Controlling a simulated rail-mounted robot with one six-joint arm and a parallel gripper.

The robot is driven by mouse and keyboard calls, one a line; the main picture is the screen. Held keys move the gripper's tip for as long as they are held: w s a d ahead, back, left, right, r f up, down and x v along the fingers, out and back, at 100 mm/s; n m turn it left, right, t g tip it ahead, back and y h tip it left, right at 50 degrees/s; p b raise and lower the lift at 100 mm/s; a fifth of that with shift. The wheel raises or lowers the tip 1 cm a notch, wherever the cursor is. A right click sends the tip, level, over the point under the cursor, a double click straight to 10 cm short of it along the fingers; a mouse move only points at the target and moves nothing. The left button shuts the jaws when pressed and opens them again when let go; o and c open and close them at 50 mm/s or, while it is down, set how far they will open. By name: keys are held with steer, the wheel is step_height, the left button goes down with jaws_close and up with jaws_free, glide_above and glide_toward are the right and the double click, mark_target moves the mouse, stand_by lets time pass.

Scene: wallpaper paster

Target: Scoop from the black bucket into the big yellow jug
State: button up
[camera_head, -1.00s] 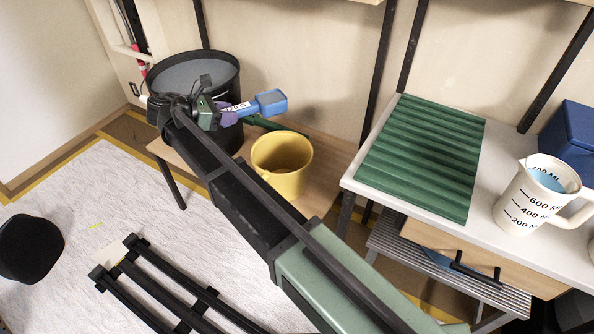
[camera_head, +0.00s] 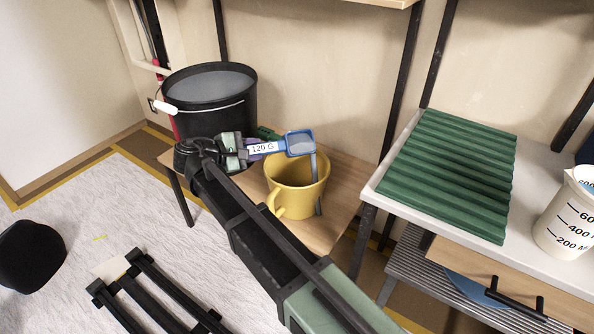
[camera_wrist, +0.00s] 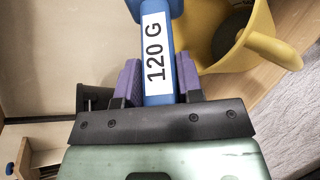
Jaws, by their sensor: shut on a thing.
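The black bucket (camera_head: 205,118) stands on the wooden bench, with grey content near its rim. The big yellow jug (camera_head: 290,190) stands right of it; its handle faces the front left. My gripper (camera_head: 257,148) has its purple fingers shut on the handle of a blue scoop (camera_head: 299,142), labelled 120 G. The scoop's head is above the jug's right part. A thin grey strip runs down from the scoop across the jug's right outer wall to near the bench. In the wrist view the jug (camera_wrist: 222,58) is at upper right, with something dark grey inside; the scoop's head is cut off.
A green corrugated sheet (camera_head: 448,178) lies on the white table (camera_head: 378,184) at right, beside a white measuring jug (camera_head: 566,225). Shelf posts stand behind the bench. A green thing (camera_head: 268,133) shows behind the scoop. A black slatted rack (camera_head: 150,290) lies on the floor.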

steer(key=m+b, duration=0.1)
steer(key=f+m+t+b, duration=0.1)
steer(key=m, duration=0.1)
steer(key=s+m+t+b, duration=0.1)
steer(key=shift+d+f+m, duration=0.15)
steer(key=shift+m, duration=0.25)
steer(key=m, duration=0.1)
steer(key=m+b, duration=0.1)
steer(key=m+t+h+b, duration=0.1)
steer(key=shift+w+f+m, duration=0.15)
steer(key=shift+f+m, duration=0.1)
steer(key=shift+m, duration=0.05)
steer(key=m, duration=0.1)
steer(key=m+b, duration=0.1)
steer(key=m+h+b, duration=0.1)
steer(key=shift+w+a+f+m, duration=0.2)
steer(key=shift+f+m, duration=0.1)
steer(key=shift+m, duration=0.1)
steer(key=m+h+b, duration=0.1)
steer(key=m, duration=0.2)
steer(key=shift+m+h+b, duration=0.3)
steer(key=shift+b, duration=0.1)
steer(key=shift+r, duration=0.1)
